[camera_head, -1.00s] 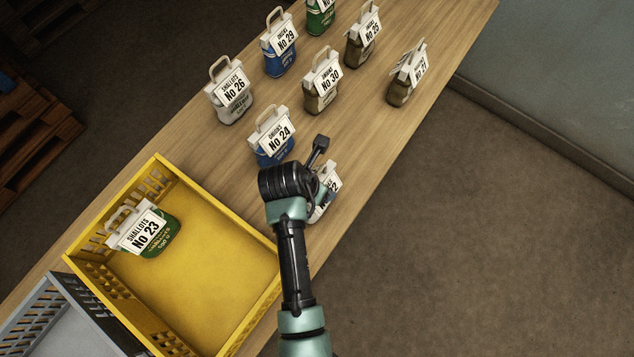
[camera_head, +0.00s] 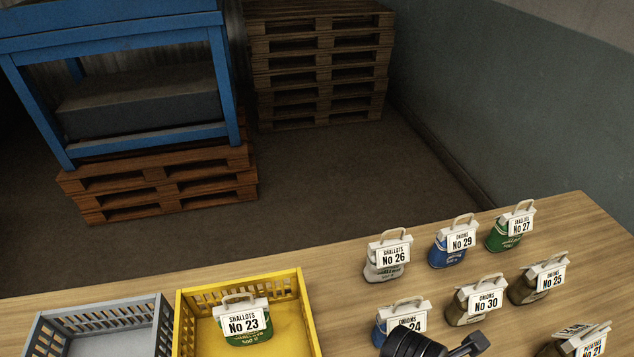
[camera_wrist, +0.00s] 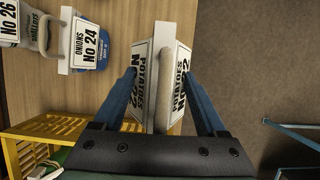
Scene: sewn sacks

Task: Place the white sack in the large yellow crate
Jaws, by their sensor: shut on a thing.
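My gripper (camera_wrist: 165,85) is shut on the tagged top of a sack marked Potatoes No 22 (camera_wrist: 150,85). Its pale handle (camera_wrist: 172,95) stands between two white tags, and its body is mostly hidden. In the head view only my dark wrist shows at the bottom edge; the held sack is out of view there. A whitish sack marked Shallots No 26 (camera_head: 387,262) stands on the table at the back. The large yellow crate (camera_head: 237,283) is left of my arm and holds a green sack, No 23 (camera_head: 243,322). The crate also shows at lower left in the wrist view (camera_wrist: 30,125).
A grey crate (camera_head: 98,307) stands left of the yellow one. Blue sack No 24 (camera_head: 398,318) is close by my wrist. Several other sacks, such as No 30 (camera_head: 478,302), stand on the wooden table (camera_head: 270,265). Pallets (camera_head: 320,65) stand beyond.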

